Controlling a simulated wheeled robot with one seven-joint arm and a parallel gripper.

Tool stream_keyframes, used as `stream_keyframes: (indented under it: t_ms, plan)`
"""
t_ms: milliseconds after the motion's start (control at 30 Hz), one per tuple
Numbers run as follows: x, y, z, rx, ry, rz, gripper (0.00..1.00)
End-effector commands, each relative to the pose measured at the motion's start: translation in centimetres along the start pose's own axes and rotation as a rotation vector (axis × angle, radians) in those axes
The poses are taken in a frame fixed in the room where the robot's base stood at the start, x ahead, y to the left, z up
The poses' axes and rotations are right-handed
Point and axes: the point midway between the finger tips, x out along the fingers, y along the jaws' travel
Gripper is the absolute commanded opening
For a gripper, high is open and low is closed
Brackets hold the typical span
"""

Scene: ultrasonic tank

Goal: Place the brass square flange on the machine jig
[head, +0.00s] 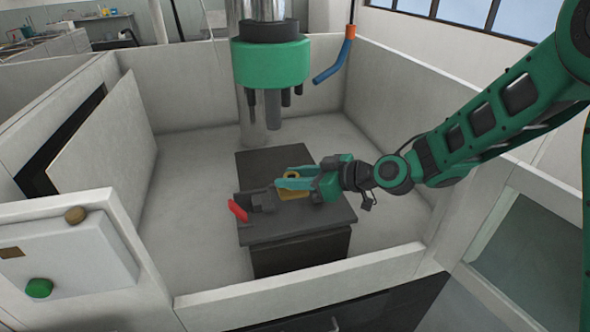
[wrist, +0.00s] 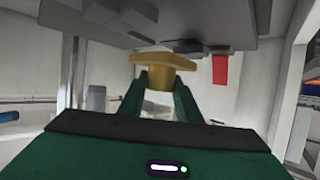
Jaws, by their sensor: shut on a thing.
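The brass square flange (wrist: 163,62) is between the fingertips of my gripper (wrist: 162,80), which is shut on it. In the head view a little of the brass flange (head: 291,175) shows between the green fingers of my gripper (head: 285,184). The dark grey machine jig (head: 263,199) is on the block-like table, just left of and partly behind my gripper. The jig (wrist: 188,46) shows beyond the flange in the wrist view, which looks upside down. I cannot tell whether flange and jig touch.
A red handle (head: 238,211) sticks out at the jig's left. The dark table (head: 290,229) stands inside a pale walled enclosure (head: 190,205). A green tool head (head: 270,62) hangs above the table, with a blue-and-orange nozzle (head: 334,62) to its right.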

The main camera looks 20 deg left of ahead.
Motion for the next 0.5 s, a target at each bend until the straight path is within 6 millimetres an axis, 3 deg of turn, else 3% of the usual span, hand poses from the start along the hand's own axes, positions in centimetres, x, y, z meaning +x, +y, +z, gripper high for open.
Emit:
stream_keyframes:
  t_ms: [500]
  plan:
    - [1.5,-0.1,3.2,-0.002,0.003,0.000,0.00]
